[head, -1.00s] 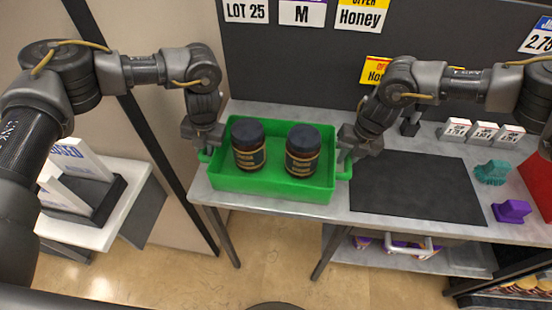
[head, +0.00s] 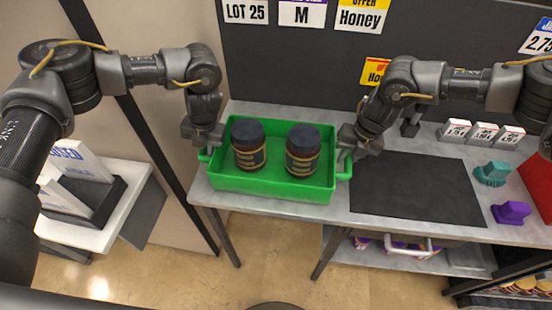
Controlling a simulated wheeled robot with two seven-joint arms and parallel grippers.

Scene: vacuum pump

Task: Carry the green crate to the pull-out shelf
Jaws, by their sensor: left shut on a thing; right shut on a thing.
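The green crate (head: 270,188) is at the left end of the grey table, with two dark-lidded jars standing in it, a left jar (head: 249,148) and a right jar (head: 302,152). My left gripper (head: 205,150) is shut on the crate's left handle. My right gripper (head: 346,156) is shut on its right handle. The fingertips are partly hidden at the handles. I cannot tell whether the crate touches the tabletop. Below the table on the right is a shelf (head: 452,262) with a light handle bar (head: 412,250); it may be the pull-out shelf.
A black mat (head: 420,192) lies right of the crate on the table (head: 283,212). A teal object (head: 491,174), a purple object (head: 511,212) and small price tags (head: 484,134) are further right. A white stand (head: 95,225) is at the left. The floor in front is clear.

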